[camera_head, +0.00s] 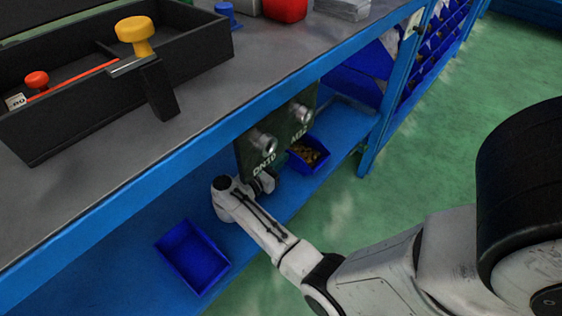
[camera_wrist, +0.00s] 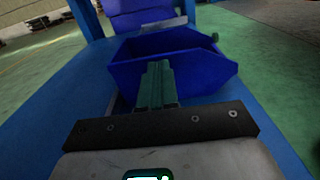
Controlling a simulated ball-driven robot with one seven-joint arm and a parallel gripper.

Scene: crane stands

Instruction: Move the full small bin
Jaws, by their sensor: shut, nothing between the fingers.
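A small blue bin (camera_head: 313,168) with brownish-gold pieces in it stands on the blue lower shelf in the head view. Another small blue bin (camera_head: 192,257) stands nearer on the same shelf and looks empty. My gripper (camera_head: 279,178) is low at the shelf, just beside the filled bin. In the wrist view my gripper (camera_wrist: 158,82) is shut, with nothing between its green fingers. A blue bin (camera_wrist: 205,78) is directly ahead of the fingertips there; its contents do not show. I cannot tell whether the fingertips touch it.
A dark panel (camera_head: 250,160) with two metal fittings hangs under the worktop edge, close above my gripper. The grey worktop (camera_head: 215,100) carries a black tray (camera_head: 85,125) with a yellow-knobbed item. A blue upright (camera_head: 383,120) stands beyond the filled bin. Green floor is open at the right.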

